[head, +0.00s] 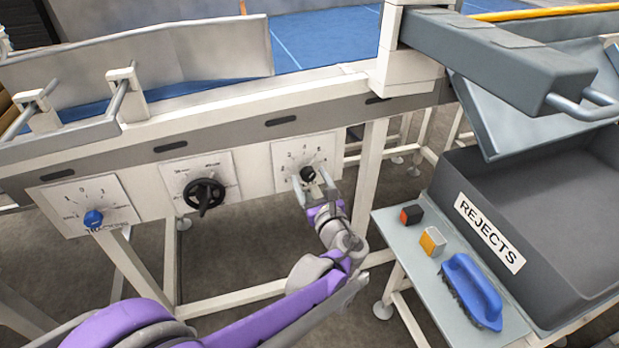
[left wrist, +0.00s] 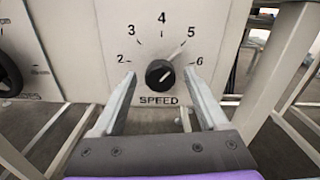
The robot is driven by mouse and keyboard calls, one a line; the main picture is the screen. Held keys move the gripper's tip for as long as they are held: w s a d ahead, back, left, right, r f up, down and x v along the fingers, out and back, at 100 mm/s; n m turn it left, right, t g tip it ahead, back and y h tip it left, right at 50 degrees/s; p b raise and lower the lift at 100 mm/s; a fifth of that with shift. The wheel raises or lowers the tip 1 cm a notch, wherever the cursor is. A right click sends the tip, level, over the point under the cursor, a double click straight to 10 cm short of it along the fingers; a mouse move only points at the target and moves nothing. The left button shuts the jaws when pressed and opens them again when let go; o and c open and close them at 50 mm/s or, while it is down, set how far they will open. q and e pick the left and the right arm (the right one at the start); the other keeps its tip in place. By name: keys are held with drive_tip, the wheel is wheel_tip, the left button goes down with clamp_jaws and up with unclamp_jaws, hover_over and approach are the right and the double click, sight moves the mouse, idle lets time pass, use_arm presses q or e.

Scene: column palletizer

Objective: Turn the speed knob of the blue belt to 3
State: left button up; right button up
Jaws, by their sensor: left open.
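The speed knob (head: 307,174) is small and black, on a white panel (head: 284,160) on the side of the conveyor frame. In the left wrist view the knob (left wrist: 160,74) sits above the word SPEED, with numbers 2 to 6 around it. Its white mark points up and right, roughly toward 5. My left gripper (head: 313,187) is open in front of the dial. In the left wrist view its fingertips (left wrist: 160,80) stand left and right of the knob, with gaps visible. The blue belt (head: 315,38) runs behind the frame. My right gripper is not in view.
Left of the speed panel are a black rotary handle (head: 203,195) and a blue knob (head: 93,218) on their own panels.

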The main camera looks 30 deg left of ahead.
use_arm(q)
drive_tip(key=shift+x, duration=0.8)
clamp_jaws()
